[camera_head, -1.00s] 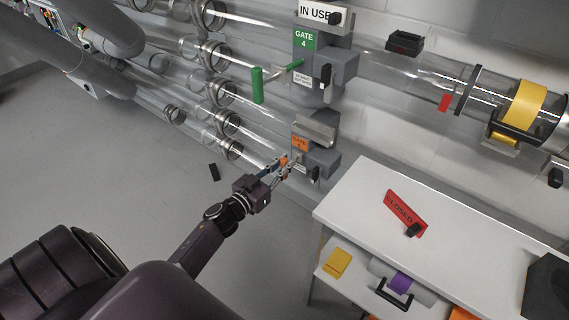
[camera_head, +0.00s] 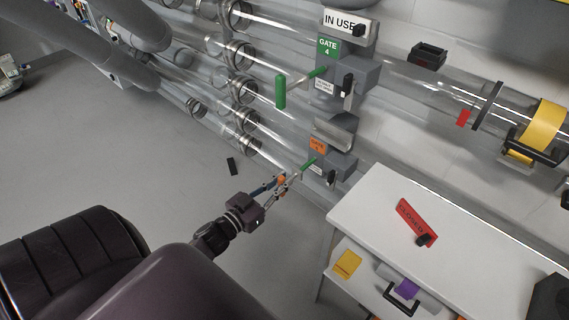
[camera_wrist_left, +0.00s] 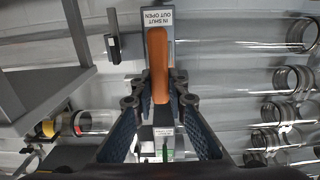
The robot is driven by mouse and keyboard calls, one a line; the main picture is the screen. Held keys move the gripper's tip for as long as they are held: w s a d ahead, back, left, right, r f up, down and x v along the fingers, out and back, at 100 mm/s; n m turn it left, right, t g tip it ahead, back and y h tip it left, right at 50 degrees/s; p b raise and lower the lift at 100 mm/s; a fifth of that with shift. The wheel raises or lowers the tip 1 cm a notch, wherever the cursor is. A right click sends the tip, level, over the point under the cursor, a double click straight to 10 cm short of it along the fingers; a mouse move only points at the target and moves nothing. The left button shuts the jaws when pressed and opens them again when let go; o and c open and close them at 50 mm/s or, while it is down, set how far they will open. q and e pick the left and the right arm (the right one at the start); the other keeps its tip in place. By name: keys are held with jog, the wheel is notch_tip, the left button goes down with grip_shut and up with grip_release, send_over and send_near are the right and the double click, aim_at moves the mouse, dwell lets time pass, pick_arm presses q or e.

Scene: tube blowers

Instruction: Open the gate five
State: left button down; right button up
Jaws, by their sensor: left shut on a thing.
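The gate five box (camera_head: 336,165) is on the tube wall, with an orange label (camera_head: 318,147) whose number is too small to read. A rod with a green section (camera_head: 309,163) sticks out of it toward my left gripper (camera_head: 280,184). That gripper is shut on the rod's orange handle, which stands clear of the box. My right gripper is not in view.
The gate 4 box (camera_head: 345,80) is above, with its green handle (camera_head: 281,92) sticking out. A white table (camera_head: 375,215) with a red "CLOSED" sign (camera_head: 416,222) stands at the right, near the gate five box. The floor (camera_head: 150,150) to the left is mostly clear.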

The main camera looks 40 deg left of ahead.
pick_arm(q)
jog(key=c, duration=1.9)
grip_release()
jog(key=s, duration=0.8)
jog(key=s+a, duration=0.1)
jog(key=s, duration=0.3)
jog(key=shift+w, duration=0.15)
